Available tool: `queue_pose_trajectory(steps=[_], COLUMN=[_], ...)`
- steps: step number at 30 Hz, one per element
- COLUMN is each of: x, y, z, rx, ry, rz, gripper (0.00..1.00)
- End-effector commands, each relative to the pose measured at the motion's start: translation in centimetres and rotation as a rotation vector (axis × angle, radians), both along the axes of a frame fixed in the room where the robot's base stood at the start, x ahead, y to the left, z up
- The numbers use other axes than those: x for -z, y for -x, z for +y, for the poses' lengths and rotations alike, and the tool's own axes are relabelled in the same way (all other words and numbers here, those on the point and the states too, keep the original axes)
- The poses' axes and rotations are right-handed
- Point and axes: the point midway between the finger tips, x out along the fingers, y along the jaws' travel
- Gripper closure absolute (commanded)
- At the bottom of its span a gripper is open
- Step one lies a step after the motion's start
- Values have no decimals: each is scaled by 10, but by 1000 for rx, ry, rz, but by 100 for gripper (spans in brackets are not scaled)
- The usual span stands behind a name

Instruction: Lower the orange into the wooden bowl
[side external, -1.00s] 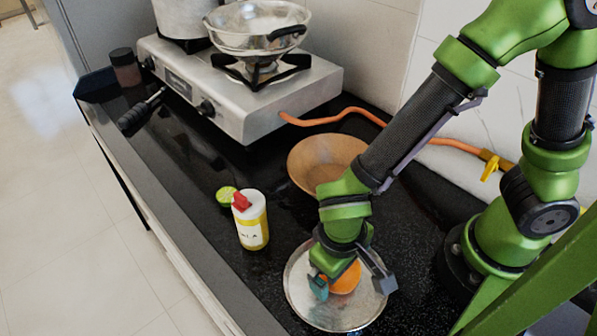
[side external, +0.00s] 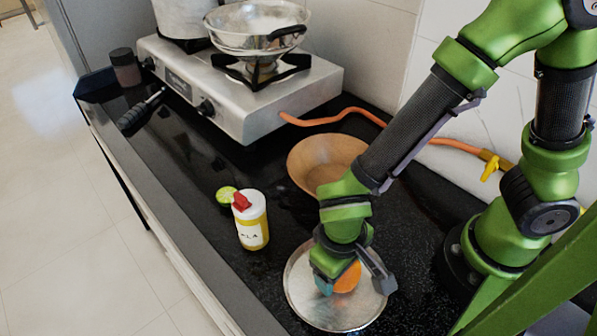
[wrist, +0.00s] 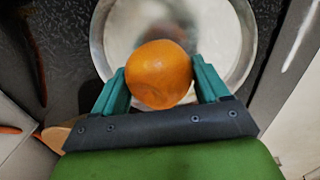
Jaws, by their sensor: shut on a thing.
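The orange (side external: 348,277) is between the fingers of my gripper (side external: 345,280), over the round metal plate (side external: 306,306). In the wrist view the orange (wrist: 158,74) sits between the two teal fingertips of my gripper (wrist: 160,84), which are shut on it. The plate (wrist: 240,62) lies behind it in that view. I cannot tell whether the orange touches the plate. The wooden bowl (side external: 313,165) stands empty-looking on the black counter, behind the plate and beside my arm. Part of its right side is hidden by my arm.
A white and yellow bottle with a red cap (side external: 252,222) and a green lime-like piece (side external: 227,195) stand left of the bowl. A gas stove (side external: 245,100) with pans is at the back. An orange hose (side external: 340,112) runs behind the bowl. Counter between bottle and bowl is clear.

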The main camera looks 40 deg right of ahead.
Motion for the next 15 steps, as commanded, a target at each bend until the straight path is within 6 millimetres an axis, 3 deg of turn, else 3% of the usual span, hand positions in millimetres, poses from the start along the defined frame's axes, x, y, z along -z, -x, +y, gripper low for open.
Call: queue_pose_trajectory(steps=[9, 15], x=[-59, -89], y=[-1, 1], z=[1, 2], rx=[1, -5], ry=[-6, -3], rz=[-7, -3], gripper=[60, 60])
